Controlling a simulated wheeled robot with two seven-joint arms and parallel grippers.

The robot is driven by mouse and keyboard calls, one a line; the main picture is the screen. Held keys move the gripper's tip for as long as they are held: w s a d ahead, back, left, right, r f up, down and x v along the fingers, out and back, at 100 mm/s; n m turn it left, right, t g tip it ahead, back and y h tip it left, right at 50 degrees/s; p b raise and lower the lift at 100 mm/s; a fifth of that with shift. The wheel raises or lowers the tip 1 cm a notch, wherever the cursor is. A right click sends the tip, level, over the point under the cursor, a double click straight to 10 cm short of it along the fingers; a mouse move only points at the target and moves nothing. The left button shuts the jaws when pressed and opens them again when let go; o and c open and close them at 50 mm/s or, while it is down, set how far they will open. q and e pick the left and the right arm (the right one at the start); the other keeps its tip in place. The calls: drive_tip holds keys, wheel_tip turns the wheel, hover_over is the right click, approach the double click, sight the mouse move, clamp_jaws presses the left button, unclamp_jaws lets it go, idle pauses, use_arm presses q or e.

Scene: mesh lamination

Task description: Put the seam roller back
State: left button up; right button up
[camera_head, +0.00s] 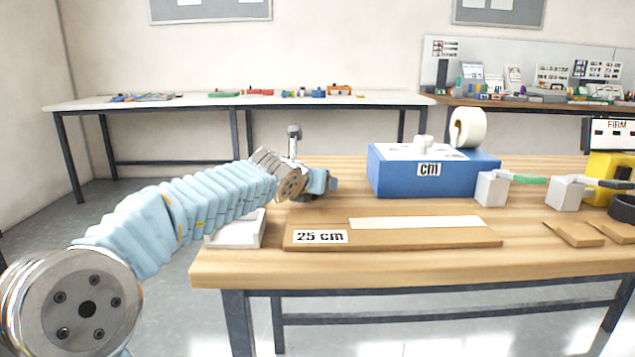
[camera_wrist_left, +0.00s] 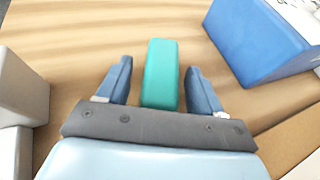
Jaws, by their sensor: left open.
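A teal block-shaped piece (camera_wrist_left: 160,75), which may be the seam roller's handle, shows between the two fingers of my left gripper (camera_wrist_left: 160,85) in the left wrist view. The fingers are open, with a gap on each side of it. I cannot tell whether it rests on the table. In the head view my left gripper (camera_head: 328,183) is low over the table's left part, behind the board labelled 25 cm; the teal piece is hidden there. My right gripper is not in view.
A wooden board (camera_head: 390,237) with a white strip (camera_head: 415,222) lies at the front. Behind it stands a blue box (camera_head: 440,172) with a tape roll (camera_head: 468,127). To the right are pale blocks (camera_head: 565,193) with green-handled items, wood pieces (camera_head: 572,234) and a yellow device (camera_head: 603,178).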

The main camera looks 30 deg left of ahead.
use_arm(q)
drive_tip(key=p+v, duration=0.1)
drive_tip(key=v, duration=0.9)
drive_tip(key=shift+s+r, duration=0.15)
drive_tip(key=shift+s+d+r, duration=0.1)
drive_tip(key=shift+s, duration=0.35)
